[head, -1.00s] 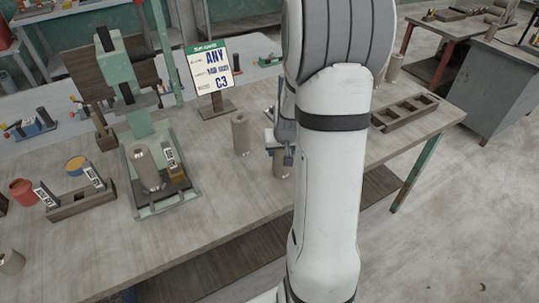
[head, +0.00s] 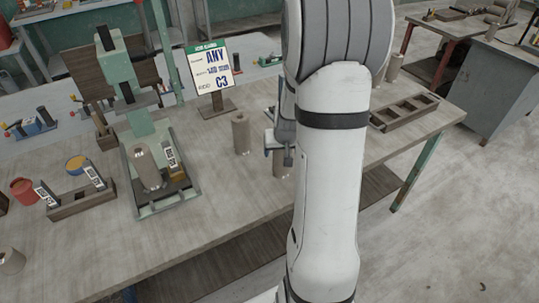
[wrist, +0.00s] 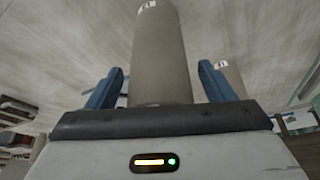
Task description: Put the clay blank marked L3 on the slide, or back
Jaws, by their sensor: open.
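My gripper (head: 281,150) is open, low over the bench and partly hidden behind my arm. In the wrist view its two blue fingers (wrist: 160,88) stand on either side of a tall grey-brown clay blank (wrist: 160,50), with gaps visible. The mark on that blank's end is too small to read. In the head view this blank (head: 280,167) stands upright, partly hidden by gripper and arm. Another blank (head: 241,133) stands to its left; a blank also shows right of the fingers (wrist: 229,76). The green press's slide (head: 152,211) holds a blank (head: 147,167) beside a printed tag.
A sign (head: 213,67) reading "ANY" and "C3" stands behind the blanks. A wooden rack (head: 404,111) is at the right, with a blank (head: 393,67) behind it. A tagged holder (head: 82,203) and red cup (head: 22,190) are at left.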

